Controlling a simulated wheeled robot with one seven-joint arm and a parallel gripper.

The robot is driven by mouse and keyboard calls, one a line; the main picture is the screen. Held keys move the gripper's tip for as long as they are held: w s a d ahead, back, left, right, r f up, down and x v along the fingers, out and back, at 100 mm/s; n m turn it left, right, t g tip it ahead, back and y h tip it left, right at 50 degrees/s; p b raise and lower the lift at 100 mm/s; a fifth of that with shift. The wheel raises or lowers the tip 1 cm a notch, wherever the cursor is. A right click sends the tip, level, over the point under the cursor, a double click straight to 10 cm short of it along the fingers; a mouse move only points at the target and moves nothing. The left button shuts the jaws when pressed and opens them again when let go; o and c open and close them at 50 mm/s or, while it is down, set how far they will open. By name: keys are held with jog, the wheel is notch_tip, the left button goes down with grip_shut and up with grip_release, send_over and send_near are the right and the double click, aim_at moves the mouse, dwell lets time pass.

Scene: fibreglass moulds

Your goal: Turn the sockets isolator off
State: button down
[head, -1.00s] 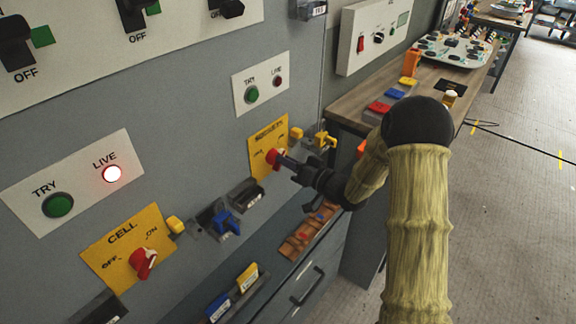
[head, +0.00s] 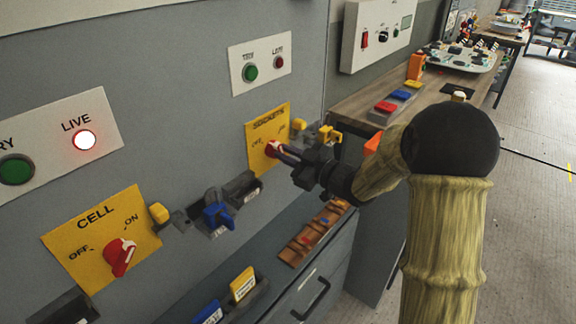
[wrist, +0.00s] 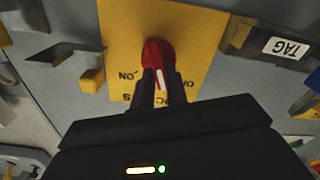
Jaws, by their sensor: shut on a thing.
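The sockets isolator is a yellow plate (head: 265,122) on the grey panel with a red knob (head: 272,149). In the wrist view the plate (wrist: 200,30) appears upside down, with the red knob (wrist: 157,52) at its middle. My gripper (head: 282,152) is shut on the knob, one finger on each side; the wrist view shows the gripper (wrist: 160,88) too. The knob's white line points down between the fingers there, between the ON and OFF marks. The fingers partly hide the OFF mark. Above the plate, the small red LIVE lamp (head: 278,62) looks dark.
The cell isolator (head: 90,240) at lower left has its own red knob, below a lit LIVE lamp (head: 84,140). A blue padlock (head: 218,214) and a yellow padlock (head: 330,134) sit near the panel. A workbench (head: 350,100) stands at right; open floor lies beyond.

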jog(key=shift+s+f+n+b, duration=0.1)
jog(key=shift+n+b, duration=1.1)
jog(key=shift+b, duration=0.1)
jog(key=shift+s+f+n+b, duration=0.1)
jog(key=shift+n+b, duration=1.1)
jog(key=shift+b, duration=0.05)
jog(key=c, duration=1.4)
grip_release()
jog(key=shift+r, duration=0.1)
jog(key=v, duration=1.7)
jog(key=shift+p, duration=0.35)
jog(key=shift+s+d, duration=0.1)
